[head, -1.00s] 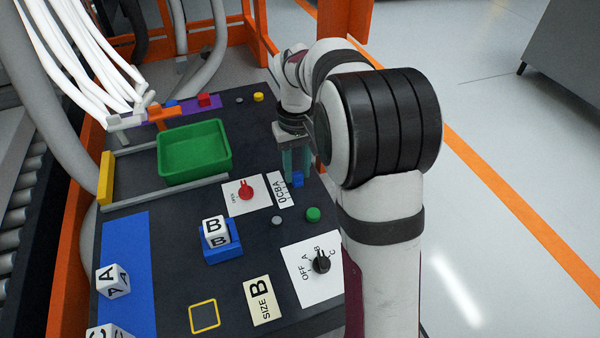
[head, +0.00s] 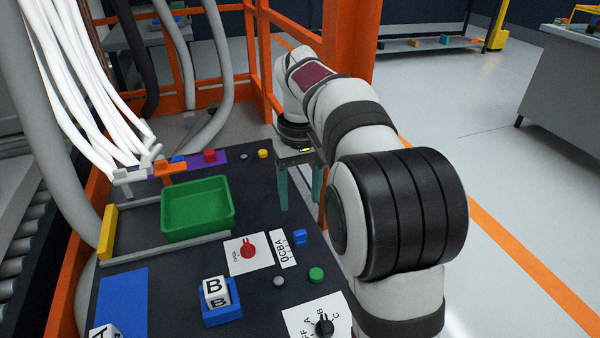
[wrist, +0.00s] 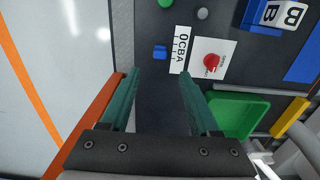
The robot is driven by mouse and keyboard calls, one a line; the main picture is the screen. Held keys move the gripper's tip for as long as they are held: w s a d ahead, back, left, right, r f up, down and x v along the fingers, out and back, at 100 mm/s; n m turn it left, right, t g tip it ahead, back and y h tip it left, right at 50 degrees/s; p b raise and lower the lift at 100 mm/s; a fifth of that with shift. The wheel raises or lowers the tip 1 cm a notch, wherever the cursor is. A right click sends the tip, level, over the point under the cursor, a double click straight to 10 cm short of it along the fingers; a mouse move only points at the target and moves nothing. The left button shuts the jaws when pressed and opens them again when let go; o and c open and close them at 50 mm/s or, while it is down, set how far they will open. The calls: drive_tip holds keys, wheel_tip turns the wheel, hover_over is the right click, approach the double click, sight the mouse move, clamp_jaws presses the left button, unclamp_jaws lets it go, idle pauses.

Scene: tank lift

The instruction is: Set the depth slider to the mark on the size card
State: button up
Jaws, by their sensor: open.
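The depth slider's blue knob (head: 300,237) stands on the dark panel beside a white scale card lettered 0, C, B, A (head: 283,248). In the wrist view the knob (wrist: 160,52) is roughly level with the middle letters, near B; its exact mark is hard to tell. My gripper (head: 300,207) is open and empty, with teal fingers raised above the panel behind the knob. In the wrist view the knob lies beyond the gap between the fingertips (wrist: 157,76), apart from them. The size card is out of view now; earlier it read SIZE B.
A red dial (head: 248,251) and a green tray (head: 198,208) are left of the scale. A green button (head: 316,274), a grey button (head: 279,281) and a black selector knob (head: 324,327) are nearer. A B cube (head: 216,290) sits in a blue holder.

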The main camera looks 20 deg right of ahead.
wheel_tip(320, 180, up, 6)
drive_tip(key=shift+r, duration=0.25)
drive_tip(key=s+a+f+m, duration=0.2)
drive_tip(key=s+a+f, duration=0.1)
drive_tip(key=s, duration=0.6)
drive_tip(key=s+a+f+m+y, duration=0.1)
drive_tip(key=s+a+f, duration=0.2)
drive_tip(key=s+f, duration=0.3)
drive_tip(key=s+a+f+m, duration=0.2)
drive_tip(key=s+a+f, duration=0.2)
drive_tip(key=s, duration=0.9)
drive_tip(key=shift+s+f+m+y, duration=0.15)
drive_tip(key=shift+s+m+y, duration=0.15)
drive_tip(key=shift+s+y, duration=0.1)
drive_tip(key=shift+w, duration=0.1)
drive_tip(key=shift+c, duration=0.3)
idle(0.4)
